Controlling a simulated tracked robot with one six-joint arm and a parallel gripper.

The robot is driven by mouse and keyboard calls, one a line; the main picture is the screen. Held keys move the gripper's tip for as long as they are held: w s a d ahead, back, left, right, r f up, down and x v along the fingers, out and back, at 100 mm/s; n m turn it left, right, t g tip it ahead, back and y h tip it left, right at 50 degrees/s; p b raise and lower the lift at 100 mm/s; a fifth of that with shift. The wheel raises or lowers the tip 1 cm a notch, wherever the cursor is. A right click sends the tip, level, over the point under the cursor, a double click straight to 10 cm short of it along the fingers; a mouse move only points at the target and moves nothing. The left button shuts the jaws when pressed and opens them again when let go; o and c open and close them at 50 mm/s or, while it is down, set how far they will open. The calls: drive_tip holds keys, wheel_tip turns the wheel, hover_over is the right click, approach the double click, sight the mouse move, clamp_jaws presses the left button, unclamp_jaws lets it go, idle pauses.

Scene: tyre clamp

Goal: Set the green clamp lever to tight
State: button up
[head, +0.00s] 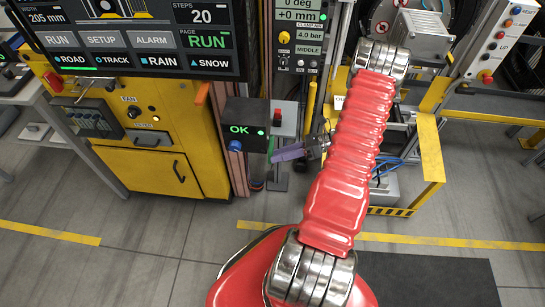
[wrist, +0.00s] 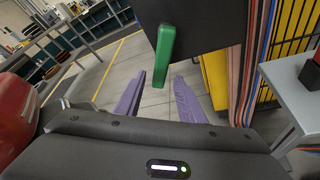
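The green clamp lever (wrist: 164,55) hangs from a dark box face in the wrist view, its free end pointing down the picture. In the head view only a thin green strip of it (head: 271,146) shows at the side of the black box (head: 246,115) with the lit "OK". My gripper (wrist: 157,84) has two purple fingers spread apart with nothing held. The lever's lower end appears between the fingertips in the wrist view; I cannot tell whether they touch it. In the head view my gripper (head: 278,154) is beside the box, partly hidden by my arm.
A blue knob (head: 235,146) is on the box's front. A grey post with a red button (head: 278,115) stands close behind the gripper. A yellow cabinet (head: 150,130) is at left, a yellow frame (head: 430,150) at right. Cables (wrist: 262,40) run beside the box. Floor in front is open.

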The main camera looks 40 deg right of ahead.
drive_tip(key=v, duration=1)
drive_tip(key=shift+c, duration=0.4)
